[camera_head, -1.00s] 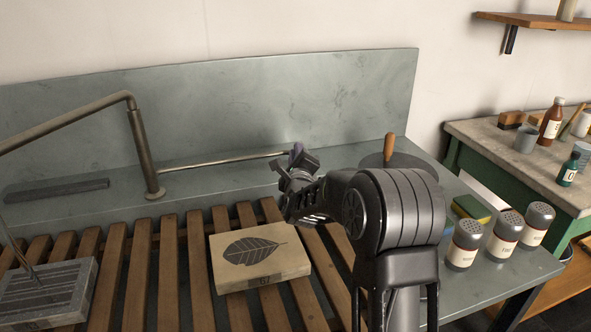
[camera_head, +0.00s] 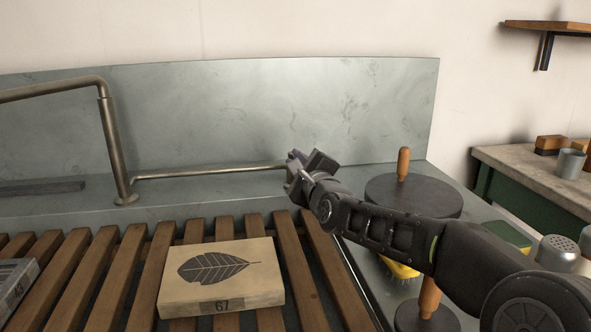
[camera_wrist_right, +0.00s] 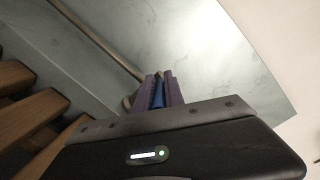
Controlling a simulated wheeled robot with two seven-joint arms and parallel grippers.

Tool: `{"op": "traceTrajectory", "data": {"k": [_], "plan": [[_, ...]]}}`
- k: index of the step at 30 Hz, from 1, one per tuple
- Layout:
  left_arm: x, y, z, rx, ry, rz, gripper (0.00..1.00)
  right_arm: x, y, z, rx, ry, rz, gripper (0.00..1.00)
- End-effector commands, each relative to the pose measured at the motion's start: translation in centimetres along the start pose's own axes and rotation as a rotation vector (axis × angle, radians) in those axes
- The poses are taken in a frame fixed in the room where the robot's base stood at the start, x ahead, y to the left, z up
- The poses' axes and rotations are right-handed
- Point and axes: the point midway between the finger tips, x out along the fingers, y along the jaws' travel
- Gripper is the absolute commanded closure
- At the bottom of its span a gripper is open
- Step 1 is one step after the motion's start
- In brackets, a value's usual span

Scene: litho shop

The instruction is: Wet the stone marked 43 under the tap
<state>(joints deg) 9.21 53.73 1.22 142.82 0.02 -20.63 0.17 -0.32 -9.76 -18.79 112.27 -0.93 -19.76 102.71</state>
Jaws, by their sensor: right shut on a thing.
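The grey stone marked 43 (camera_head: 17,281) lies on the slatted rack at the left edge, cut off by the frame. The tap (camera_head: 113,150) stands behind the rack; its spout runs out of view to the left. A long thin rod, the tap's lever (camera_head: 210,174), runs right from the tap's foot to my right gripper (camera_head: 294,164). That gripper is shut on the lever's far end. In the right wrist view its purple fingers (camera_wrist_right: 158,92) close around a blue piece (camera_wrist_right: 158,95). My left gripper is out of view.
A pale stone marked 67 (camera_head: 222,277) with a leaf drawing lies on the wooden slats (camera_head: 138,275). A dark round disc with an upright handle (camera_head: 413,196), a yellow brush (camera_head: 400,270) and shakers (camera_head: 557,252) stand at the right, near my right arm. A metal splashback (camera_head: 280,110) rises behind.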

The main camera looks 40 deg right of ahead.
Motion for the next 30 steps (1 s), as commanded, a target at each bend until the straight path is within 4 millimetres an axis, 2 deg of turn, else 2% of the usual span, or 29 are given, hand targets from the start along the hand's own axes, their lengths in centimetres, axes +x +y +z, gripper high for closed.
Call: {"op": "traceTrajectory", "data": {"k": [6,7,14,23,26,30], "plan": [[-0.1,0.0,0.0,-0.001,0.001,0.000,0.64,0.0,0.1,0.1,0.000,0.001,0.006,1.00],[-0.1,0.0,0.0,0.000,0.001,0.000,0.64,0.0,0.1,0.1,0.000,0.001,0.006,0.85],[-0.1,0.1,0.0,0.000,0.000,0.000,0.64,0.0,0.1,0.0,0.000,0.002,0.004,0.66],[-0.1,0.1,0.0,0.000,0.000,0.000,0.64,-0.1,0.0,-0.1,0.001,0.003,0.002,0.65],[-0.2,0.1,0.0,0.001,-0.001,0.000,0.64,-0.6,-0.1,-0.1,0.001,0.003,0.002,0.65],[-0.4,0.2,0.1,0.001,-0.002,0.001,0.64,-2.4,-0.2,0.0,0.003,0.003,0.001,0.65]]}}
